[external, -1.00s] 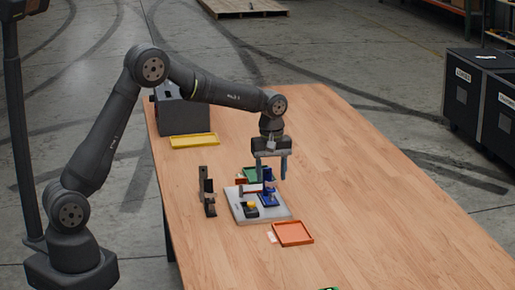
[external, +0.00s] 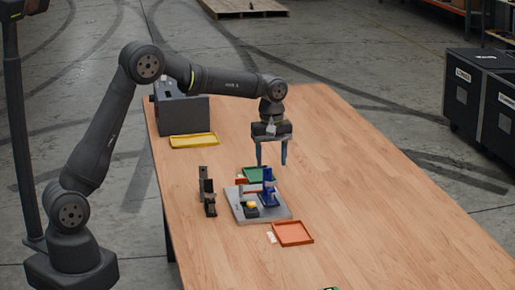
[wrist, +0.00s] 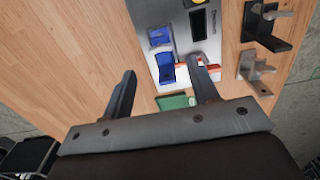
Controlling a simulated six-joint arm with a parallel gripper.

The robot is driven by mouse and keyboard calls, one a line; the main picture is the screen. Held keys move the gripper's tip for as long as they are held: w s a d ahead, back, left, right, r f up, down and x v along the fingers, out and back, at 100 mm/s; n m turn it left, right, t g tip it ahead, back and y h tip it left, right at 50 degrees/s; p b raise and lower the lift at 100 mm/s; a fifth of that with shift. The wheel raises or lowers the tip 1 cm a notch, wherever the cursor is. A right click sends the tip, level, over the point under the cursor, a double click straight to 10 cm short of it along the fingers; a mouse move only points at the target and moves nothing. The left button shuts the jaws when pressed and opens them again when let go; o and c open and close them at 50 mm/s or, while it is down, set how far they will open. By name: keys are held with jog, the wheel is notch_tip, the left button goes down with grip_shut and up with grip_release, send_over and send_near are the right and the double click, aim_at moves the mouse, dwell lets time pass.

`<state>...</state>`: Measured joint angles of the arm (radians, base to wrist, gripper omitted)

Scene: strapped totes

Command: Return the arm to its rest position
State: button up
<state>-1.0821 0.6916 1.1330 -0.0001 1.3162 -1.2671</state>
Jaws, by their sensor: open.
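My gripper (external: 271,163) hangs above the table, over the far side of the grey fixture plate. Its two fingers are apart with nothing between them. In the wrist view my gripper (wrist: 160,92) is also open and empty. The grey plate (external: 279,213) carries a blue upright part (external: 268,188) and a black block with a yellow top (external: 251,206). In the wrist view the blue part (wrist: 166,68) is seen from above, and one finger overlaps the plate's edge.
A green tray (external: 260,174) lies behind the plate, an orange tray (external: 293,233) in front and a yellow tray (external: 193,140) farther back. A black stand (external: 208,192) is left of the plate. A dark box (external: 183,114) stands at the back left. The table's right side is clear.

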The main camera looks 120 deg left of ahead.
notch_tip(320, 180, up, 12)
notch_tip(320, 180, down, 18)
jog(key=shift+r, duration=0.15)
jog(key=shift+m, duration=0.3)
jog(key=m, duration=0.4)
jog(key=shift+m, duration=0.4)
jog(key=m, duration=0.5)
jog(key=shift+m, duration=0.3)
